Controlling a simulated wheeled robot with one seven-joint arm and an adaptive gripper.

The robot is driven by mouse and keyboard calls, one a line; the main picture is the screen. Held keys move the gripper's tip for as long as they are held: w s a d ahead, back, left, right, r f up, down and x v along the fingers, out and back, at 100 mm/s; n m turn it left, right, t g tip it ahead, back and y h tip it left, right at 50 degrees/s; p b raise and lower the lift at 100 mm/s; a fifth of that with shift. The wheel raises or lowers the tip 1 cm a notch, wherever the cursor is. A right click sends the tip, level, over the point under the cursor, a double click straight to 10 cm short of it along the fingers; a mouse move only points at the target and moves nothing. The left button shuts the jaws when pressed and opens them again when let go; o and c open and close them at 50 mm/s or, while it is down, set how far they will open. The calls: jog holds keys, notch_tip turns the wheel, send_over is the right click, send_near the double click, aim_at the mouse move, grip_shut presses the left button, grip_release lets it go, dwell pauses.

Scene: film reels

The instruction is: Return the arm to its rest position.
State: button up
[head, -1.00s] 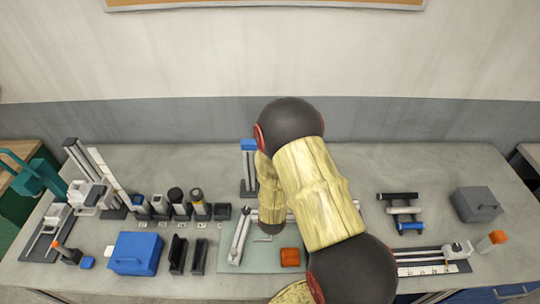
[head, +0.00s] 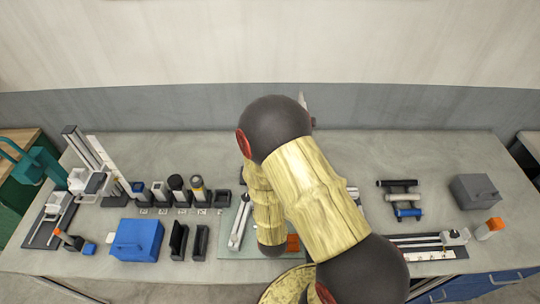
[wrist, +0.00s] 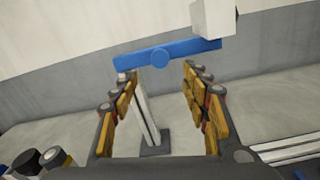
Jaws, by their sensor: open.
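My gripper (wrist: 158,85) shows in the wrist view with its two yellow-padded fingers spread apart and nothing held between them. Beyond the fingers, in line with the gap, stands an upright pale post (wrist: 146,112) on a dark base. A blue crossbar (wrist: 175,53) lies across the top of that view, and a white block (wrist: 213,18) is above its right end. In the head view my arm, with dark joints and yellow links, bends over the middle of the bench (head: 340,148) and hides my gripper.
On the left are a blue box (head: 137,240), several small holders and a rail device (head: 88,182). A pale green mat (head: 226,246) lies partly under my arm. On the right are a roller rack (head: 402,198), a grey box (head: 475,191) and a ruled slide (head: 425,246). The back strip is mostly clear.

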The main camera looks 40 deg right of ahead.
jog(key=shift+s+a, duration=0.3)
jog(key=shift+s, duration=0.15)
dwell(0.3)
